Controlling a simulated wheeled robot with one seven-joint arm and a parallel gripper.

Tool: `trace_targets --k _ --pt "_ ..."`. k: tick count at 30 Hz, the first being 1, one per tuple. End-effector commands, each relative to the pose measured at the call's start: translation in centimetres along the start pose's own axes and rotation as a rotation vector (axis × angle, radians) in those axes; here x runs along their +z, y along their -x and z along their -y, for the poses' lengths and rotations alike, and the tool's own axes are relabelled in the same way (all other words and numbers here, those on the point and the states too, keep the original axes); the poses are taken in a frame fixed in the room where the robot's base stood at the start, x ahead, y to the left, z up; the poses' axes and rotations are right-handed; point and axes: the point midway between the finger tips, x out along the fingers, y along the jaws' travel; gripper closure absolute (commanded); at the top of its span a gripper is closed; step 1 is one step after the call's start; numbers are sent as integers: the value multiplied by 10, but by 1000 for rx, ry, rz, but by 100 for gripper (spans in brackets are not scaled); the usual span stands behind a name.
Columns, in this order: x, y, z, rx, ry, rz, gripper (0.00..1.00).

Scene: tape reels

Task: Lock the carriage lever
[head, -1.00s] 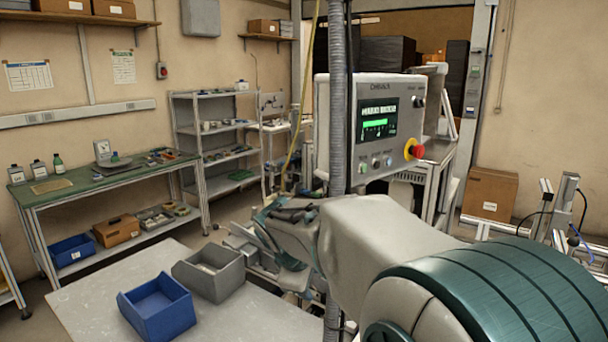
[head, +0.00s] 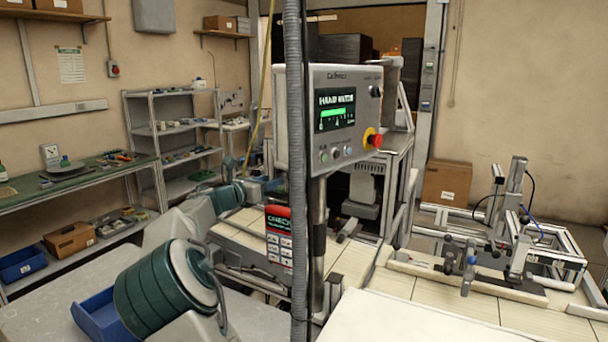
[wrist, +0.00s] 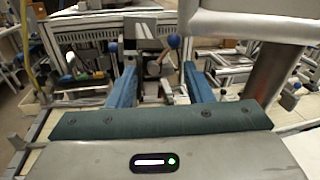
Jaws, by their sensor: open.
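My gripper (wrist: 160,72) is open in the wrist view, with its two blue fingers apart and nothing held between them. A lever-like part with a round blue knob (wrist: 174,41) shows beyond the fingertips, between them and towards the right one. I cannot tell for sure that it is the carriage lever, nor whether it is locked. In the head view my arm reaches behind the grey hose and the screen post, so the gripper is mostly hidden. A rail fixture (head: 510,285) stands at the right, with an upright clamp-like part with a blue top (head: 470,262).
A control box (head: 335,115) with a lit screen and red stop button stands on a post close to my arm. A grey hose (head: 296,200) hangs before it. A blue bin (head: 100,318) is at lower left. A cardboard box (head: 446,182) stands by the back wall.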

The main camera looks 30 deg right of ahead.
Motion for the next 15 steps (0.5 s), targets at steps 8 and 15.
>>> trace_targets --k 8,15 --pt "4 -30 -1 -6 13 15 54" --pt "6 -79 0 -5 10 14 54"
